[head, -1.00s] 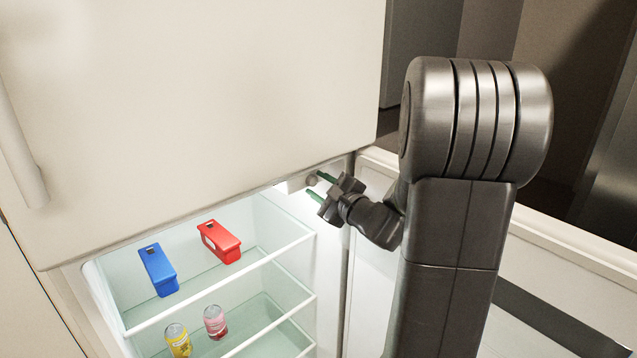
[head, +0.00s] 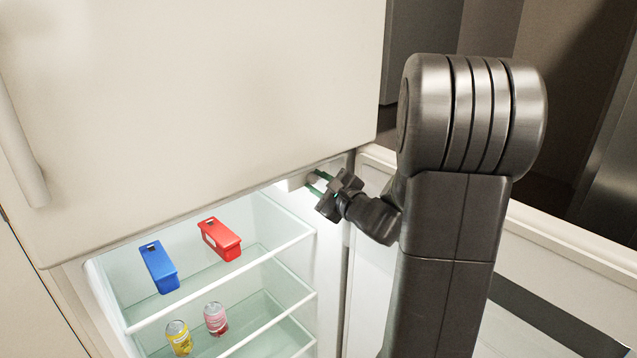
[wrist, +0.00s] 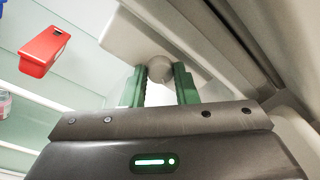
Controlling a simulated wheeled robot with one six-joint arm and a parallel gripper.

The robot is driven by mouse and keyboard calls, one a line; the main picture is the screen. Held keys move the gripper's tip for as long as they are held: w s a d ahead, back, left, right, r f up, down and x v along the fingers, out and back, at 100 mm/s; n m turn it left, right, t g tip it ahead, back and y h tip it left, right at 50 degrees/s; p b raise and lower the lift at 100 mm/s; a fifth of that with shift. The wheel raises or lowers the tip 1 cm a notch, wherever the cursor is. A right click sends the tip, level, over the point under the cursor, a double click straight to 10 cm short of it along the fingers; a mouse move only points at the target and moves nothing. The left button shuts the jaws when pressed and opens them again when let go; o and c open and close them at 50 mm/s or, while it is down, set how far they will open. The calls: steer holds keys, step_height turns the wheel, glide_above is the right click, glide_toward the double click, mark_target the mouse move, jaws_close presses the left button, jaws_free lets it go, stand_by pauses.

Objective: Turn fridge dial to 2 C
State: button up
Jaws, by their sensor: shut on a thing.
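The fridge dial (wrist: 160,69) is a small round pale knob on a white housing (wrist: 125,38) at the top inside of the open fridge. In the wrist view my gripper (wrist: 160,75) has its two green fingers on either side of the dial, shut on it. The head view shows my gripper (head: 318,182) at the upper right corner of the fridge opening. The dial is mostly hidden behind the fingers there. No dial markings or temperature reading can be made out.
A blue container (head: 160,268) and a red container (head: 220,239) stand on the upper glass shelf. The closed upper door (head: 190,110) overhangs the opening. The open lower door (head: 540,270) is at the right.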

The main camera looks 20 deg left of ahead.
steer(key=m+p, duration=0.1)
steer(key=m, duration=0.2)
steer(key=m+p, duration=0.1)
steer(key=m, duration=0.1)
steer(key=shift+r+m+g+p, duration=0.2)
steer(key=shift+m+g+p, duration=0.1)
steer(key=shift+m+p, duration=0.1)
steer(key=m+p, duration=0.3)
steer(key=m, duration=0.1)
steer(key=shift+w+m+g, duration=0.1)
steer(key=shift+m+g, duration=0.2)
steer(key=shift+f, duration=0.1)
steer(key=o, duration=0.7)
steer(key=shift+c, duration=0.2)
steer(key=shift+d, duration=0.15)
steer(key=b+v, duration=0.1)
steer(key=v, duration=0.5)
steer(key=b+v, duration=0.1)
steer(key=v, duration=0.6)
steer(key=shift+s+d+r, duration=0.2)
steer(key=shift+d+r, duration=0.05)
steer(key=shift+a, duration=0.1)
